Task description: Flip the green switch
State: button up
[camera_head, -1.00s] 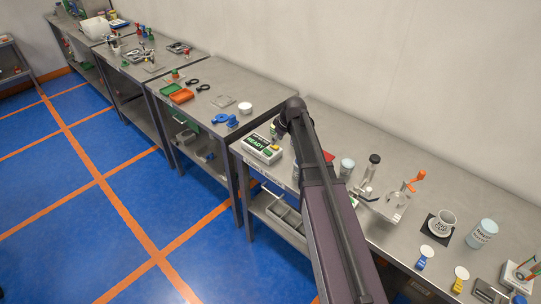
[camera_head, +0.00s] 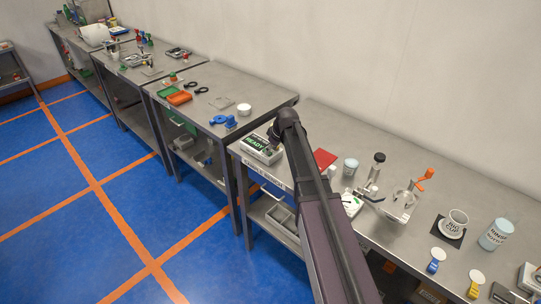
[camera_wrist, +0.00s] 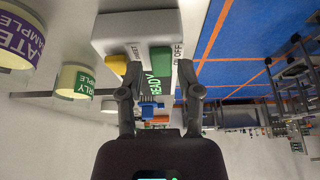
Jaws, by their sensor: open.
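A pale grey control box (camera_head: 262,150) with a dark READY panel sits at the left end of the near bench. In the wrist view the box (camera_wrist: 135,28) fills the top middle. A green switch (camera_wrist: 160,62) shows on it beside the ON/OFF label, with a yellow button (camera_wrist: 117,66) to its left and the green READY panel (camera_wrist: 152,88) below. My gripper (camera_wrist: 160,92) is open, its two fingers spread either side of the READY panel. Nothing is held, and I cannot tell whether the fingers touch the box. In the head view my arm hides most of the gripper.
A red item (camera_head: 324,160), a pale cup (camera_head: 350,166) and a glass vessel with an orange handle (camera_head: 402,204) stand right of my arm. A blue item (camera_head: 229,122) and an orange tray (camera_head: 180,98) lie on the neighbouring bench. The floor at left is clear.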

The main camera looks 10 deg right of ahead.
jog(key=shift+w+a+f+b, duration=0.2)
jog(key=shift+f+b, duration=0.2)
jog(key=shift+f, duration=0.25)
grip_shut()
jog(key=shift+r, duration=0.1)
jog(key=shift+w+a+r+g+h+p, duration=0.2)
jog(key=shift+w+g+h+p, duration=0.15)
jog(key=shift+g+h+p, duration=0.4)
jog(key=shift+g+h, duration=0.45)
jog(key=shift+g, duration=0.4)
